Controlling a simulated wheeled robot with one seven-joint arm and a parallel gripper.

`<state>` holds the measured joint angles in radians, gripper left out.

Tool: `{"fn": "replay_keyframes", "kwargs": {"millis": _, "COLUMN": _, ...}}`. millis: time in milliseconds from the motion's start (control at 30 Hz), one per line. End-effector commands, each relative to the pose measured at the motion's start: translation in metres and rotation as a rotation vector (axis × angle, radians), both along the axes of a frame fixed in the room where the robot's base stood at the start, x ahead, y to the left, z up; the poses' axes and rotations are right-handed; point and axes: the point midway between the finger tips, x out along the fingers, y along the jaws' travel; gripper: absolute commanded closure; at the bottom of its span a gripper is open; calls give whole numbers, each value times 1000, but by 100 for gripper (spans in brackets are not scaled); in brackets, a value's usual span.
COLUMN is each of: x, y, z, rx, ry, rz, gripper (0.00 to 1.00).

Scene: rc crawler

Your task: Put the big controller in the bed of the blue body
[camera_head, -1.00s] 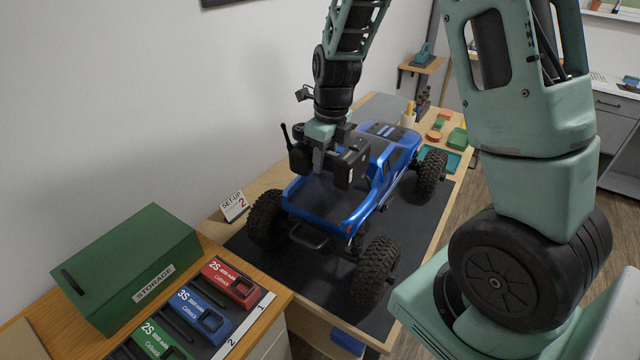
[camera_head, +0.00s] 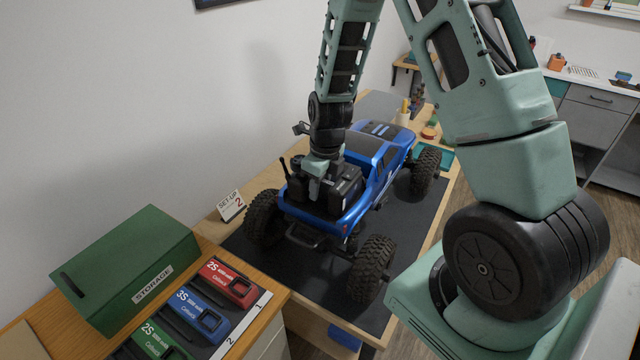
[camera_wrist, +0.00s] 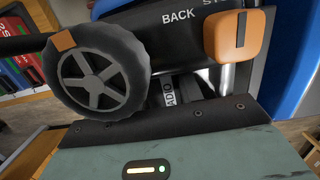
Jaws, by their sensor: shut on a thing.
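The blue body (camera_head: 378,156) is a truck shell on a wheeled crawler chassis, standing on a black mat. The big controller (camera_head: 341,190) is black with a short antenna and sits low within the bed at the truck's rear. My gripper (camera_head: 318,186) is above the bed and shut on the controller; its fingertips are mostly hidden. In the wrist view the controller (camera_wrist: 178,35) shows a grey-spoked wheel, an orange part and the word BACK, close in front of my gripper. I cannot tell whether the controller rests on the bed floor.
A green storage box (camera_head: 130,268) and red, blue and green battery packs (camera_head: 197,312) lie on the near left bench. A set-up card (camera_head: 231,205) stands beside the truck's left rear wheel. The mat (camera_head: 300,274) is clear behind the truck.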

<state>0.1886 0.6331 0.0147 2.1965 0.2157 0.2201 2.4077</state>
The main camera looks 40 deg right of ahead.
Motion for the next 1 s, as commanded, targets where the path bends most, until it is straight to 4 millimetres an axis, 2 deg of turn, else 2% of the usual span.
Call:
{"fn": "replay_keyframes", "kwargs": {"millis": 33, "x": 0, "y": 0, "z": -1, "rx": 0, "ry": 0, "rz": 0, "gripper": 55}}
{"fn": "replay_keyframes", "kwargs": {"millis": 100, "x": 0, "y": 0, "z": 0, "rx": 0, "ry": 0, "rz": 0, "gripper": 42}}
{"fn": "replay_keyframes", "kwargs": {"millis": 467, "x": 0, "y": 0, "z": 5, "rx": -1, "ry": 0, "rz": 0, "gripper": 42}}
{"fn": "replay_keyframes", "kwargs": {"millis": 667, "x": -2, "y": -1, "z": 31, "rx": -1, "ry": -6, "rz": -1, "gripper": 42}}
{"fn": "replay_keyframes", "kwargs": {"millis": 1000, "x": -9, "y": -3, "z": 98, "rx": 0, "ry": -5, "rz": 1, "gripper": 42}}
